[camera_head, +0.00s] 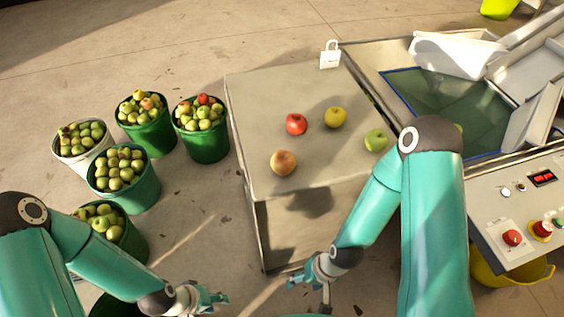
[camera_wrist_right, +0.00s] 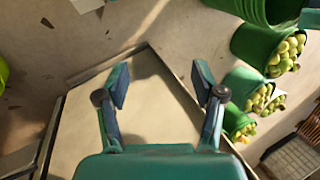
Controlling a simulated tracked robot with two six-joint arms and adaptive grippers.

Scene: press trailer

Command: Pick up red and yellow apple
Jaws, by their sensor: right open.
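A red and yellow apple (camera_head: 283,162) sits near the left side of the grey metal table (camera_head: 262,92) in the head view. A red apple (camera_head: 296,124) and a yellow apple (camera_head: 335,117) lie behind it, and a green apple (camera_head: 376,140) lies to the right. My right gripper (camera_head: 303,282) is in front of the table's near edge, apart from the apples. In the right wrist view, its fingers (camera_wrist_right: 162,84) are spread with nothing between them. My left gripper (camera_head: 216,300) is low at the front, left of the table; its jaw opening is unclear.
Several buckets of apples (camera_head: 204,142) stand on the floor left of the table. A machine with a dark green basin (camera_head: 450,105) and a control panel (camera_head: 518,205) stands at the right. A small white tag (camera_head: 330,58) stands at the table's back edge.

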